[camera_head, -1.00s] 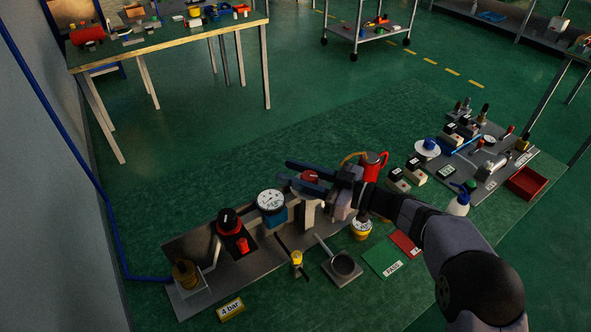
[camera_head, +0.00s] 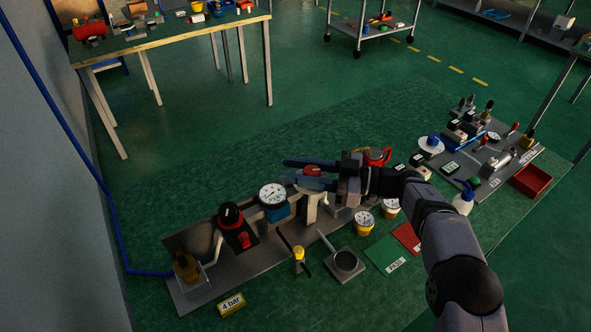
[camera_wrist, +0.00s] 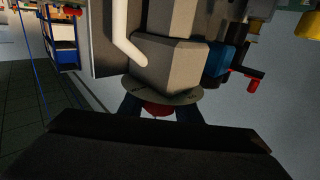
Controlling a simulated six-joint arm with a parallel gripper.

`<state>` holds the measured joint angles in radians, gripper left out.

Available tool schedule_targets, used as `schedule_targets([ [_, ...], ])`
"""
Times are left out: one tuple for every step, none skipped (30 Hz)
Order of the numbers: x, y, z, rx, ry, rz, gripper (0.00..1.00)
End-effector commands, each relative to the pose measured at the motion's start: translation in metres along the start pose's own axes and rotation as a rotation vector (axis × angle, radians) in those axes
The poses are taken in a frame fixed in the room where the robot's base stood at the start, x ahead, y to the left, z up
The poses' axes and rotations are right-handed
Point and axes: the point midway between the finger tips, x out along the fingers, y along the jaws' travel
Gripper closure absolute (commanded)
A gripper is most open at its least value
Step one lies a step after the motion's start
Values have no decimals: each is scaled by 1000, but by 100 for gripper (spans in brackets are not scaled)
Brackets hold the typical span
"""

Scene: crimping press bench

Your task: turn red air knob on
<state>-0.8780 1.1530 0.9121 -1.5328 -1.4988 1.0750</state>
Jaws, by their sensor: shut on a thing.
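The red air knob (camera_head: 313,169) sits on a pale valve body (camera_head: 310,207) to the right of a white-faced gauge. My gripper (camera_head: 285,170) reaches in from the right, with a dark blue finger on either side of the knob, and is shut on it. In the wrist view the red knob (camera_wrist: 157,110) shows between the two dark fingers, against a grey round plate (camera_wrist: 185,97) with faint marks. The fingers and the gripper body hide much of the knob, and its pointing direction cannot be read.
The white-faced gauge (camera_head: 271,195) stands close left of my fingers. A red-and-black knob unit (camera_head: 232,222) is further left. A red jug (camera_head: 377,155) stands behind my wrist.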

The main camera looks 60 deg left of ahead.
Motion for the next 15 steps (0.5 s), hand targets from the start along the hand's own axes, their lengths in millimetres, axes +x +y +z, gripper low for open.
schedule_targets([
  [0, 0, 0, 1, 1, 0, 92],
  [0, 0, 0, 1, 1, 0, 92],
  [0, 0, 0, 1, 2, 0, 92],
  [0, 0, 0, 1, 2, 1, 92],
  [0, 0, 0, 1, 2, 1, 63],
  [0, 0, 0, 1, 2, 1, 53],
  [0, 0, 0, 1, 2, 1, 51],
  [0, 0, 0, 1, 2, 1, 51],
  [0, 0, 0, 1, 2, 0, 51],
  [0, 0, 0, 1, 1, 0, 51],
  [0, 0, 0, 1, 1, 0, 51],
  [0, 0, 0, 1, 1, -1, 51],
  [0, 0, 0, 1, 1, -1, 51],
  [0, 0, 0, 1, 1, -1, 51],
  [0, -1, 0, 1, 1, -1, 51],
])
